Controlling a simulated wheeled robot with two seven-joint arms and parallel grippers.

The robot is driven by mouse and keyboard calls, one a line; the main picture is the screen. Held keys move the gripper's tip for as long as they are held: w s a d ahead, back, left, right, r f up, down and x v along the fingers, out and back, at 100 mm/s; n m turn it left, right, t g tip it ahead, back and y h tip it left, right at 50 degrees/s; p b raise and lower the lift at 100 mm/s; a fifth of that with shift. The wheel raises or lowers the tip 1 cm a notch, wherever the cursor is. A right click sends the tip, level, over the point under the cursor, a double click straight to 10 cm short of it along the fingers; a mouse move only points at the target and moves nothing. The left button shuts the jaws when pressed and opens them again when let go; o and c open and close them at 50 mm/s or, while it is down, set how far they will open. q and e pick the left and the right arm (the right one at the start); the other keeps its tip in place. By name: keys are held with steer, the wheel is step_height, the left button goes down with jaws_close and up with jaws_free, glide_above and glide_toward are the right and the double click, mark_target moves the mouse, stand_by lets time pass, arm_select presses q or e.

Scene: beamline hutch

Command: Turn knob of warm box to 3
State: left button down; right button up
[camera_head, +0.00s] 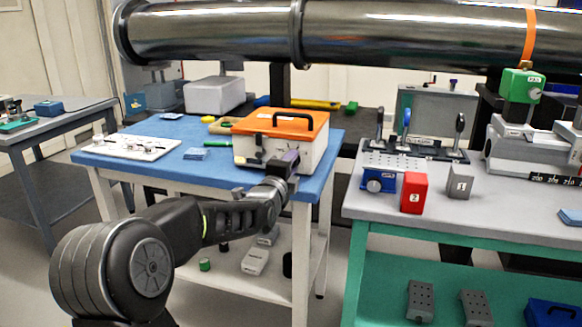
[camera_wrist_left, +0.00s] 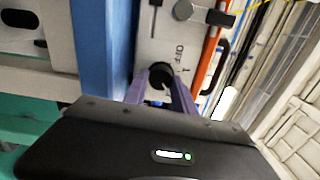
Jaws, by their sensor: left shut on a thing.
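The warm box (camera_head: 313,153) is white with an orange lid (camera_head: 305,128) and a black top handle. It stands on the blue-topped table, and its front panel also shows in the left wrist view (camera_wrist_left: 160,40). My left gripper (camera_head: 291,158) is at the box's front face. In the wrist view its two purple fingers sit either side of the round black knob (camera_wrist_left: 160,74), shut on it. Small dark marks are printed beside the knob, too small to read surely. The knob's pointer cannot be made out. In the head view my gripper hides the knob. My right gripper is not in view.
The blue tabletop (camera_head: 222,133) also holds a white board (camera_head: 130,147) with fittings. A grey bench with a red block (camera_head: 414,193) and a grey block (camera_head: 460,183) stands at right, beyond a narrow gap. A large metal pipe (camera_head: 400,35) runs across the back.

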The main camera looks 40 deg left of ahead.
arm_select(q)
steer(key=shift+f+m, duration=0.15)
steer(key=shift+m, duration=1.05)
steer(key=c, duration=1)
jaws_free()
steer(key=shift+c, duration=0.2)
steer(key=v, duration=0.7)
steer(key=shift+s, duration=0.4)
steer(key=shift+s+d, duration=0.1)
